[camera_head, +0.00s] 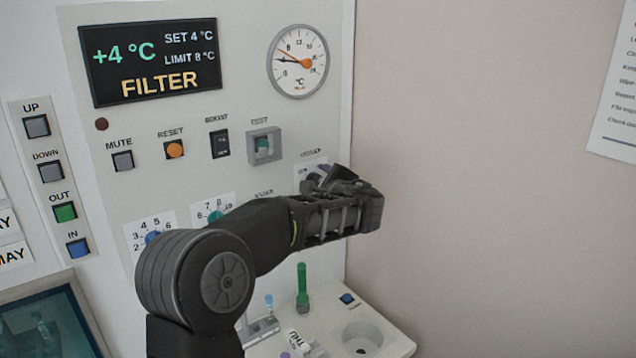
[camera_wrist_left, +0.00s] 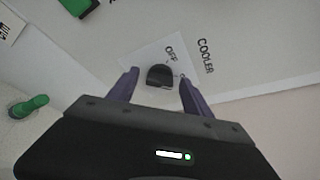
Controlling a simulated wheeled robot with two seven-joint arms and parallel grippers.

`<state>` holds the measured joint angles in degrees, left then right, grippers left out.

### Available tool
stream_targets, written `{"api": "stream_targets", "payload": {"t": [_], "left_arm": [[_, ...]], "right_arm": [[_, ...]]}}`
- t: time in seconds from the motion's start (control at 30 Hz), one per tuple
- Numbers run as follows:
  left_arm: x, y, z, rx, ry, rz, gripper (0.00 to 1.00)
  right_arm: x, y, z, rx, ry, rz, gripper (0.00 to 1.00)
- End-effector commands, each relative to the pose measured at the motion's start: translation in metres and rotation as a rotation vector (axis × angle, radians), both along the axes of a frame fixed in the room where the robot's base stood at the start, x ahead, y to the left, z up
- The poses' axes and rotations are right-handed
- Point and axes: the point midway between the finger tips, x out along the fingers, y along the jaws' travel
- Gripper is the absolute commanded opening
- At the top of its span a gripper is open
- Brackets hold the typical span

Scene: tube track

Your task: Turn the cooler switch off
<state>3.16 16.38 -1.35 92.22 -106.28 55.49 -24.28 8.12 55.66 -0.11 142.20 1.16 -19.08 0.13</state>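The cooler switch (camera_wrist_left: 160,76) is a dark, rounded knob on a white plate, beside the printed words OFF and COOLER in the left wrist view. In the head view the gripper and arm hide most of it. My left gripper (camera_head: 328,178) is at the lower right of the panel, in front of the cooler plate (camera_head: 308,168). In the left wrist view its two purple fingers are apart, one on each side of the knob. I cannot tell whether they touch it. My right gripper is not in view.
The panel has a display (camera_head: 150,62) reading +4 °C and FILTER, a dial gauge (camera_head: 297,61), several buttons and numbered knobs. A green-capped tube (camera_head: 302,288) stands on the ledge below, near a round recess (camera_head: 362,337).

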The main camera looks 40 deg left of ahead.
Motion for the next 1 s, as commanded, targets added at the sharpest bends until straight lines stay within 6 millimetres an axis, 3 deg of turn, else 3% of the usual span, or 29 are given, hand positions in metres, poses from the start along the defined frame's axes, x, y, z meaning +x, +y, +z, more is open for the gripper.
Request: {"api": "stream_targets", "payload": {"t": [0.7, 1.0], "left_arm": [[-0.0003, -0.0002, 0.0001, -0.001, 0.001, 0.001, 0.0], [-0.0004, -0.0002, -0.0024, -0.004, -0.013, 0.0, 0.0]], "right_arm": [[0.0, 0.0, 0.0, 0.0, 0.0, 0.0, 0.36], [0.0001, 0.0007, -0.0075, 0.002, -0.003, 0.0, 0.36]]}}
